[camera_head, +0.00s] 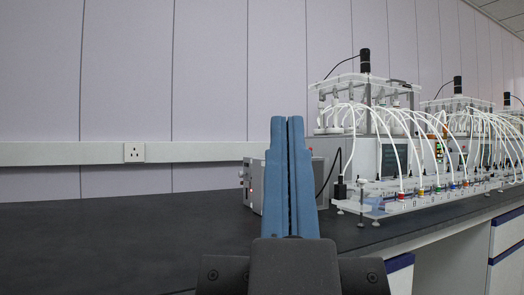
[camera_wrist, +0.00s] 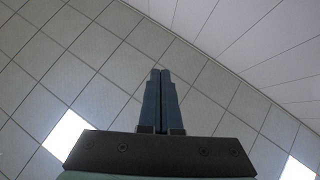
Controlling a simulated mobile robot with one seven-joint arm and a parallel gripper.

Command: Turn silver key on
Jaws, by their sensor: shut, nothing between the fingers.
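My gripper (camera_head: 287,120) stands upright in the middle of the head view, its two blue fingers pressed together with nothing between them. The wrist view also shows my gripper (camera_wrist: 160,72) shut, against the ceiling. No silver key can be made out in either view.
A white reactor unit (camera_head: 398,158) with many white tubes stands on the bench at the right, and similar units recede behind it. A wall socket (camera_head: 134,152) is on the left. The dark bench top (camera_head: 120,235) is bare at the left.

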